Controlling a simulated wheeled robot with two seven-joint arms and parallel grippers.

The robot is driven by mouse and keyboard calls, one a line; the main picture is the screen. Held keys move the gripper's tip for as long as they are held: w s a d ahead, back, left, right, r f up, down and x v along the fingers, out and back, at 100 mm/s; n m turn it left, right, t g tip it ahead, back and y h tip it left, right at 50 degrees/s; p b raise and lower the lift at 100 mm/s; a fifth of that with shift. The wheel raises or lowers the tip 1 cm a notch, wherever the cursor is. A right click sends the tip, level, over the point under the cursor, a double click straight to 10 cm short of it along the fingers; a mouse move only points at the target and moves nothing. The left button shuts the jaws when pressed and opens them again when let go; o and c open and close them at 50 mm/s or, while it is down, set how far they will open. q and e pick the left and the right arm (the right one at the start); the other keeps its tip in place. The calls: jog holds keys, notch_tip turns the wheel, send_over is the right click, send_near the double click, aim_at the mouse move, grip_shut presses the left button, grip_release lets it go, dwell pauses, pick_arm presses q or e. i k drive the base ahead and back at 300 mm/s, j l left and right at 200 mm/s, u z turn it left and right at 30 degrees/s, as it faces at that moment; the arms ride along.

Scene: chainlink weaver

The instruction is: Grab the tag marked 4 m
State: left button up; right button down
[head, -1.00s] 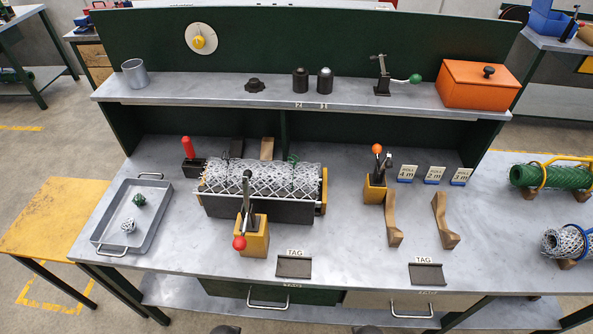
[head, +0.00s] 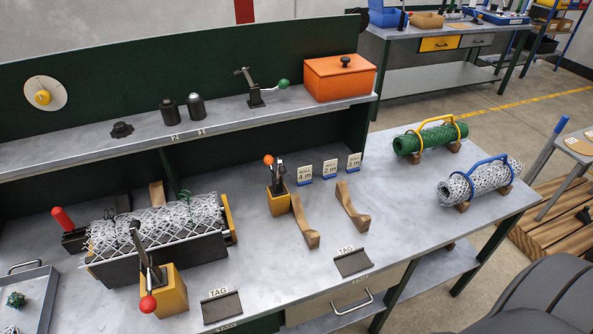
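The tag marked 4 m (head: 304,174) is a small white card with a blue lower edge. It stands toward the back of the bench, leftmost in a row of three. The tag marked 2 m (head: 330,169) and the tag marked 3 m (head: 354,162) stand to its right. All three look upright and unobstructed. Neither of my grippers shows in the head view, so their state cannot be seen.
A yellow-based toggle clamp (head: 277,197) with an orange knob stands just left of the 4 m tag. Wooden cradles (head: 304,223) lie in front. Two TAG holders (head: 352,262) sit near the front edge. Green (head: 430,138) and grey (head: 478,180) mesh rolls lie right.

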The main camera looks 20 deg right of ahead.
aim_at(305, 175)
jog(key=k+l, duration=0.15)
jog(key=l, duration=0.25)
jog(key=k+l+u, duration=0.1)
jog(key=l, duration=0.3)
jog(key=k+l, duration=0.15)
jog(key=l, duration=0.2)
jog(key=k+l+u, duration=0.1)
jog(key=l, duration=0.3)
jog(key=k+l, duration=0.2)
jog(key=l, duration=0.15)
jog(key=l+u, duration=0.05)
